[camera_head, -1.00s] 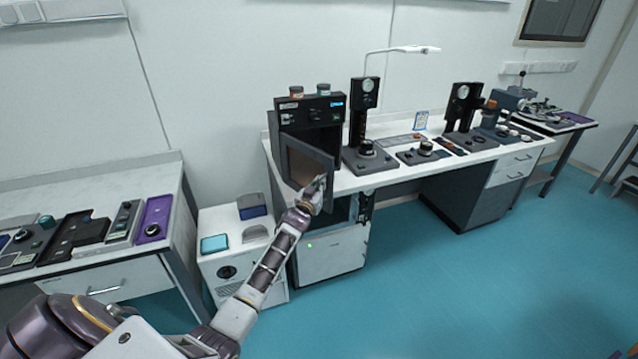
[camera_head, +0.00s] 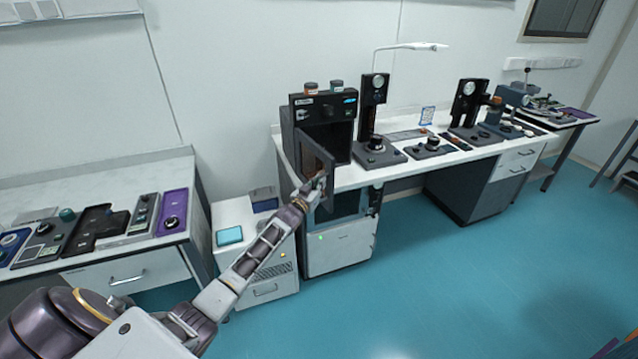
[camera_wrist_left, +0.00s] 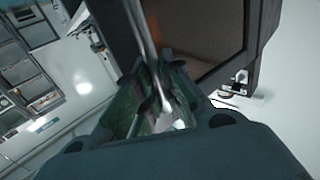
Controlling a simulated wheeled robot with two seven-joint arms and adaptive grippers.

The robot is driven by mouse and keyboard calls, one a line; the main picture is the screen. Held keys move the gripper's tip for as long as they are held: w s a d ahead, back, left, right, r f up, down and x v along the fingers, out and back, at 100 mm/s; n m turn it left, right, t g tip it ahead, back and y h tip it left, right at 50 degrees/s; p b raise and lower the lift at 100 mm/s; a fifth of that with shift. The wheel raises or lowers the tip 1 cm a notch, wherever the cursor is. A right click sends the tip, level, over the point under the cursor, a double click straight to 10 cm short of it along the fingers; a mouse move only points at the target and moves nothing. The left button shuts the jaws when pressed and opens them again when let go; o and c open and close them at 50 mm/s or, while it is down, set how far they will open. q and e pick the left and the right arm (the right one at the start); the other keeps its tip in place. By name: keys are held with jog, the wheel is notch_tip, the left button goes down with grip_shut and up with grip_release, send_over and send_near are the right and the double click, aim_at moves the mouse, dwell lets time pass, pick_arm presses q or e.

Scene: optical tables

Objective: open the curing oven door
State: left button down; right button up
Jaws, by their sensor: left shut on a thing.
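The curing oven (camera_head: 324,106) is a dark box with a blue-lit display, standing at the left end of the long white bench. Its door (camera_head: 315,163) stands partly open, swung out toward me, and the dark inside shows behind it. My left gripper (camera_head: 320,184) is at the door's free edge, shut on the door handle. In the left wrist view, the fingers (camera_wrist_left: 158,100) close around the bright metal bar of the handle (camera_wrist_left: 143,30), and the door's window panel (camera_wrist_left: 200,35) fills the upper middle. My right gripper is not in view.
Two small jars (camera_head: 311,88) sit on top of the oven. A gauge stand (camera_head: 373,120) is right of it on the bench. A white cabinet (camera_head: 250,262) stands on the floor below left. Open floor (camera_head: 440,290) lies to the right.

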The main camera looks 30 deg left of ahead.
pick_arm(q)
jog(key=shift+s, duration=0.2)
dwell(0.4)
jog(key=c, duration=1.5)
grip_release()
jog(key=shift+s+d, duration=0.15)
jog(key=shift+s, duration=5.9)
jog(key=shift+m, duration=0.3)
